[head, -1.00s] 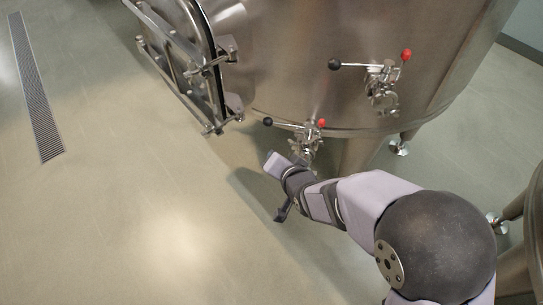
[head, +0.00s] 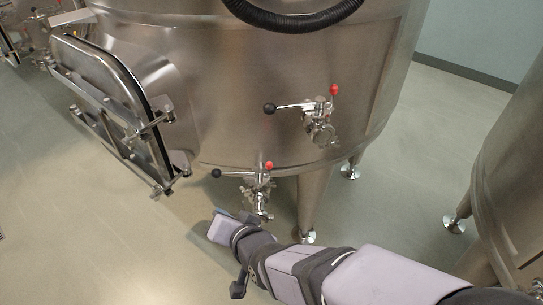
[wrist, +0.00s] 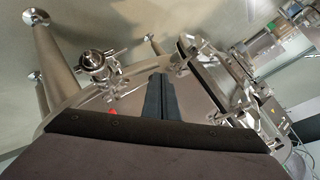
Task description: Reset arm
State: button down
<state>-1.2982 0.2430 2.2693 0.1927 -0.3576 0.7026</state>
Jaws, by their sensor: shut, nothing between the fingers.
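My gripper (wrist: 158,97) shows in the wrist view, its two dark fingers together with nothing between them. In the head view my arm reaches in from the lower right, its far end in front of and below the steel vat's lower valve (head: 257,188). The fingers are hard to make out in that view. The lower valve has a black-knobbed lever and a red knob. I see no contact between my arm and the valve, but the gap is hard to judge.
The big steel vat (head: 240,100) fills the middle, with an upper valve (head: 318,122) and a hatch door (head: 110,95) standing out at left. A black hose (head: 290,20) hangs at the top. Another vat (head: 515,170) stands at right. The floor (head: 90,240) at lower left is clear.

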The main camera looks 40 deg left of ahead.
jog(key=s+d+f+n+g+h, duration=0.1)
jog(key=s+d+f+n+h, duration=0.2)
jog(key=d+f, duration=0.25)
jog(key=s+d+f+n+g+h, duration=0.2)
jog(key=s+d+f+n+h, duration=0.15)
jog(key=d+f, duration=0.2)
jog(key=d+f+n+g+h, duration=0.15)
jog(key=d+h, duration=0.25)
jog(key=d, duration=0.9)
jog(key=w+d+r+m, duration=0.3)
jog(key=w+d+m, duration=0.3)
jog(key=d, duration=0.7)
jog(key=w+d+r+m, duration=0.2)
jog(key=w+d+m, duration=0.45)
jog(key=d, duration=0.55)
notch_tip(320, 180, up, 16)
jog(key=p, duration=1.6)
jog(key=shift+w+d+t, duration=0.2)
jog(key=shift+d+t, duration=0.1)
jog(key=shift+t, duration=0.05)
